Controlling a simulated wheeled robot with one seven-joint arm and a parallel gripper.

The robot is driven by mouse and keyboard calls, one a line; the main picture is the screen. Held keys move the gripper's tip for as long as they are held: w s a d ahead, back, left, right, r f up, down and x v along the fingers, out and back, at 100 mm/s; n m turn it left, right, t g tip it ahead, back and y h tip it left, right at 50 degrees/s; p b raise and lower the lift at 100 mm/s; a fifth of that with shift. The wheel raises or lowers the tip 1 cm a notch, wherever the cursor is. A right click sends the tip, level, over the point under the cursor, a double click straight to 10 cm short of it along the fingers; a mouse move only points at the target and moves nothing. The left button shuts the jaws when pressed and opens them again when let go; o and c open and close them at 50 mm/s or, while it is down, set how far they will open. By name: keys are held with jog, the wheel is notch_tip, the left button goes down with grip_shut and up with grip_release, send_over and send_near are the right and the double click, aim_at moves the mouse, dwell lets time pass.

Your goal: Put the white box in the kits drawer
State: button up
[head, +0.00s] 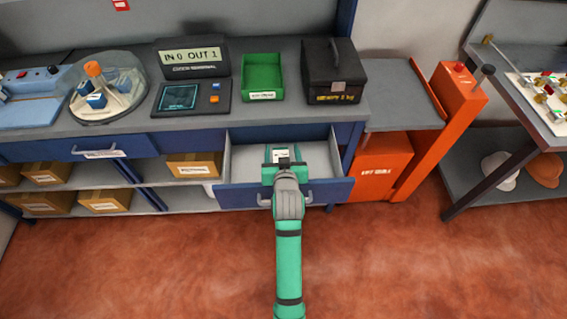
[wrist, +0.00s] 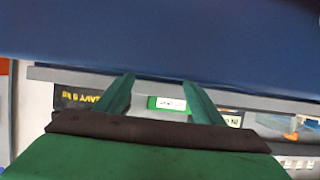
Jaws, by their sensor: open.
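A drawer with a blue front (head: 328,190) is pulled open below the counter; its grey inside shows, and I cannot read a name on it. My gripper (head: 282,160) is over the drawer in the head view, with its fingers open. A small white item with a dark mark (head: 280,154), seemingly the white box, shows just beyond or between the fingers and appears to lie in the drawer; its exact position is partly hidden. In the wrist view the open green fingers (wrist: 160,92) face a blue surface (wrist: 160,35), and no white box shows between them.
The counter holds a green bin (head: 262,75), a black heavy box (head: 333,75), a terminal (head: 190,95) and a domed carousel (head: 108,85). A closed labelled drawer (head: 78,150) is at left. An orange cabinet (head: 385,165) stands right.

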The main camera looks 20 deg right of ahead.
jog(key=v, duration=0.9)
jog(key=shift+w, duration=0.1)
